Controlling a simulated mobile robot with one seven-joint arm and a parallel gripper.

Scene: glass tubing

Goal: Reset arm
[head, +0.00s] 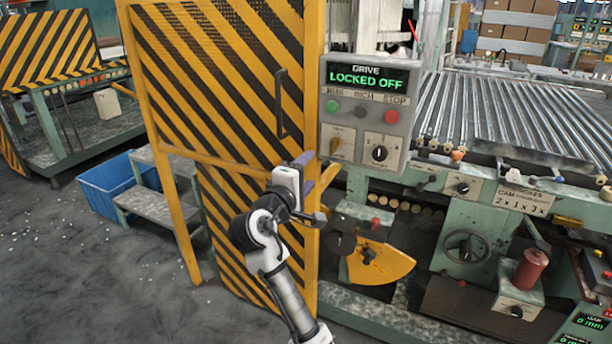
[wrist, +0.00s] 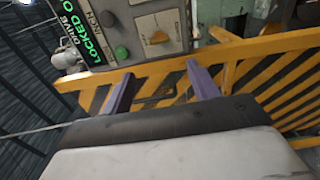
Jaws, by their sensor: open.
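My gripper (head: 308,172) is raised in front of the right edge of the striped yellow-black guard door (head: 222,75), just below and left of the control box (head: 366,115). In the wrist view, my gripper's two purple fingers (wrist: 160,82) stand apart with nothing held between them. The control box (wrist: 135,30) lies beyond the fingertips there. Its display reads "DRIVE LOCKED OFF". My white and black arm comes up from the bottom of the head view. I cannot tell whether the fingers touch the door's yellow frame.
A roller bed (head: 500,115) and green machine body lie to the right. A yellow quarter-disc (head: 382,264) sits low, right of my arm. A blue crate (head: 108,182) and a grey step (head: 155,202) stand left. The grey floor (head: 90,280) at lower left is largely open.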

